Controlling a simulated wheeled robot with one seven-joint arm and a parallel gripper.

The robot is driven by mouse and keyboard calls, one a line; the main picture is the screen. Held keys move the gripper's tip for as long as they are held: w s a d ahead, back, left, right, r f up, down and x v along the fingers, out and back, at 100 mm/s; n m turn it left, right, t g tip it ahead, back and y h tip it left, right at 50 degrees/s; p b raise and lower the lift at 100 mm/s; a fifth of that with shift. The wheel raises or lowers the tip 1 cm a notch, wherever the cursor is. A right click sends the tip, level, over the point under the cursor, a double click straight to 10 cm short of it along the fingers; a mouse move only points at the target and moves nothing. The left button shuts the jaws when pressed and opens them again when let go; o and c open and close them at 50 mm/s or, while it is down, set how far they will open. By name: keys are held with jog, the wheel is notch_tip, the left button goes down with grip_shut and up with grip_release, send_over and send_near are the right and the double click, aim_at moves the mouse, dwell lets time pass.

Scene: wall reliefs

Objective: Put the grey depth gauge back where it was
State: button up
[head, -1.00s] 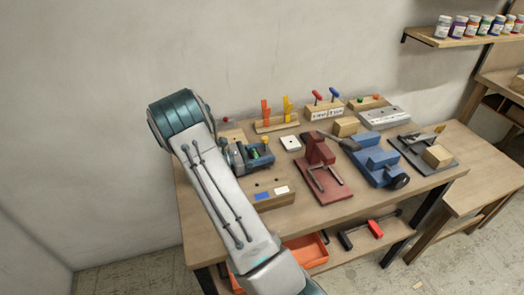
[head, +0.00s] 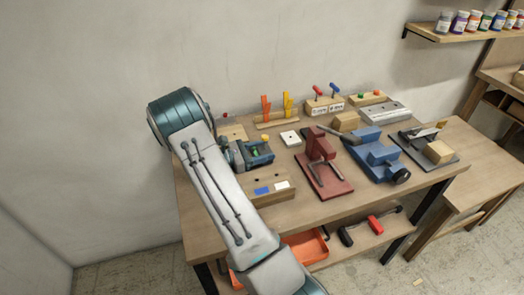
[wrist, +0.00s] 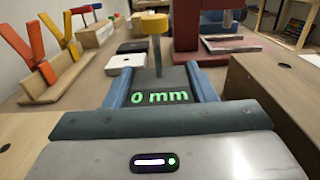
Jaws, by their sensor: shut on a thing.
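The grey depth gauge (wrist: 165,78) is a dark grey body with a green "0 mm" readout. It sits between the two blue fingers of my gripper (wrist: 160,88) in the wrist view. A grey rod with a yellow knob (wrist: 154,23) rises at its far end; I cannot tell whether it belongs to the gauge. In the head view my gripper (head: 262,152) is over the left part of the bench, behind a wooden block with blue and white labels (head: 270,200). That block shows dark holes on top; it also stands at right in the wrist view (wrist: 265,90).
A wooden block with a red peg (head: 232,132) is left of my gripper. Behind are orange and yellow upright pieces (head: 276,107) in a wooden holder. A small white box (head: 290,138), red vise (head: 322,165) and blue vise (head: 377,155) stand to the right.

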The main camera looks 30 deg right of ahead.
jog(key=shift+s+f, duration=0.1)
jog(key=shift+f, duration=0.15)
